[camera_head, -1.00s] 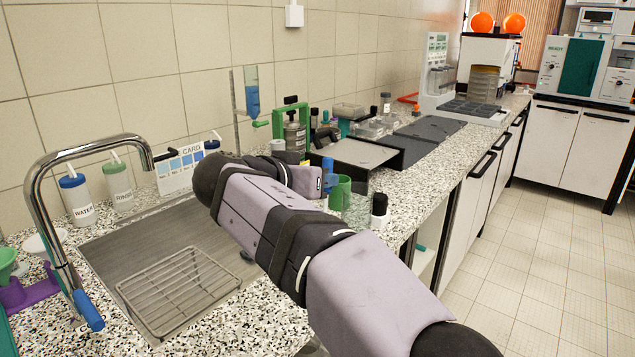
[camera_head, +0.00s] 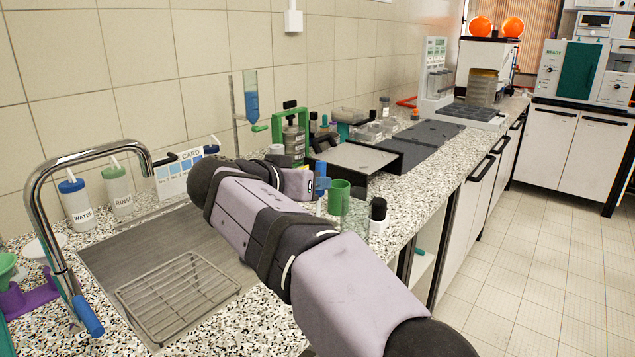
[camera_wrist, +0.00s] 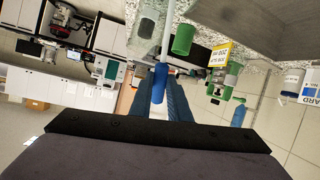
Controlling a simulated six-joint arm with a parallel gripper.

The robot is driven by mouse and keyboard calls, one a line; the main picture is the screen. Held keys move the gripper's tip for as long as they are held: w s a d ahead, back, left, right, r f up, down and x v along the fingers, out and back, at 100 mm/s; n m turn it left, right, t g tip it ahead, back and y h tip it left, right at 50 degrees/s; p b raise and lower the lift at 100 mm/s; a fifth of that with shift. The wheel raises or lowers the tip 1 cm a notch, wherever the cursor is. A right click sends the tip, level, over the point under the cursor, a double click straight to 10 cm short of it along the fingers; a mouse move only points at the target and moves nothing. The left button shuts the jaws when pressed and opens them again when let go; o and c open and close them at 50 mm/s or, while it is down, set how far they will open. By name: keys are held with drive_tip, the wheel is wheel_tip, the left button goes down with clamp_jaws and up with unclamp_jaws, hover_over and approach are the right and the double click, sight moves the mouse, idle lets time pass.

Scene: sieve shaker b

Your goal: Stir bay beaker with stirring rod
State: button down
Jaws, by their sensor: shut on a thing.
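My gripper (camera_wrist: 163,80) is shut on the blue handle (camera_wrist: 161,75) of the stirring rod. The thin pale rod (camera_wrist: 169,30) extends from the handle beside a green cup (camera_wrist: 183,38). In the head view the blue handle (camera_head: 321,183) shows just left of the green cup (camera_head: 339,197), partly hidden by my arm. A clear glass vessel (camera_head: 356,218) stands in front of the cup; it may be the bay beaker, but no label is readable. Whether the rod's tip touches anything is not visible.
A black-capped bottle (camera_head: 378,214) stands right of the glass vessel, near the counter edge. A sink with a wire rack (camera_head: 180,287) and a tall tap (camera_head: 55,215) lie to the left. A green-framed sieve stack (camera_head: 292,138) stands behind my wrist.

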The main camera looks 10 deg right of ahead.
drive_tip(key=shift+a, duration=0.25)
drive_tip(key=shift+s+a+b, duration=0.35)
drive_tip(key=shift+s+b, duration=0.1)
drive_tip(key=shift+s, duration=0.05)
idle(0.3)
drive_tip(key=shift+s+d+b, duration=0.4)
drive_tip(key=shift+s+b, duration=0.1)
drive_tip(key=shift+b, duration=0.2)
